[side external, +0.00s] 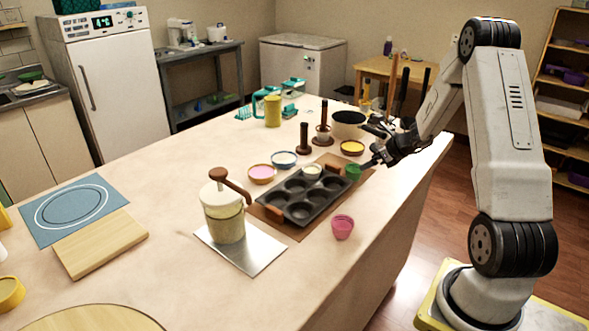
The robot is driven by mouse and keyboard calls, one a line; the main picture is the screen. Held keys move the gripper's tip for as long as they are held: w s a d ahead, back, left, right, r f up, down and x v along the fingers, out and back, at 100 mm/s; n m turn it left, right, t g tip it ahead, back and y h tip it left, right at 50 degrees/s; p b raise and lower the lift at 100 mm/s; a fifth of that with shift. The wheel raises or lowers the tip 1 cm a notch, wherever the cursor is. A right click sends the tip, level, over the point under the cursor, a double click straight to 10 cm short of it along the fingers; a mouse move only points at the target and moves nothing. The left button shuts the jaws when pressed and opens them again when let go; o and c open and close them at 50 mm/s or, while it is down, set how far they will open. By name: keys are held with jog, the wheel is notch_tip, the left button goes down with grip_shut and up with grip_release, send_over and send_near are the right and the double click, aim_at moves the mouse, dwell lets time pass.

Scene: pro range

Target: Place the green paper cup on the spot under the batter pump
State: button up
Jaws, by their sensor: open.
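The small green paper cup (352,174) is at the far right corner of the dark muffin tray (322,208). I cannot tell whether it sits in a compartment or just beside the tray. My gripper (369,160) is open, just above and to the right of the green cup, with its dark fingers close to it. Contact cannot be made out. The batter pump (225,213) is a clear jar of pale batter with a white lid and a brown spout reaching right. It stands on a silver plate (262,254), whose bare right part lies below the spout.
A pink cup (342,227) stands right of the tray, near the counter edge. Bowls with pink (262,174), blue-rimmed white (284,160) and yellow (352,148) contents stand behind the tray. Upright brown-handled tools (304,139) and a pot (348,125) crowd the back.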

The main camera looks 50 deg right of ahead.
aim_at(355, 168)
jog(key=shift+x, duration=1.25)
jog(key=shift+x, duration=2.6)
jog(key=shift+w, duration=0.1)
jog(key=c, duration=1.1)
jog(key=shift+r, duration=0.1)
jog(key=shift+r, duration=0.15)
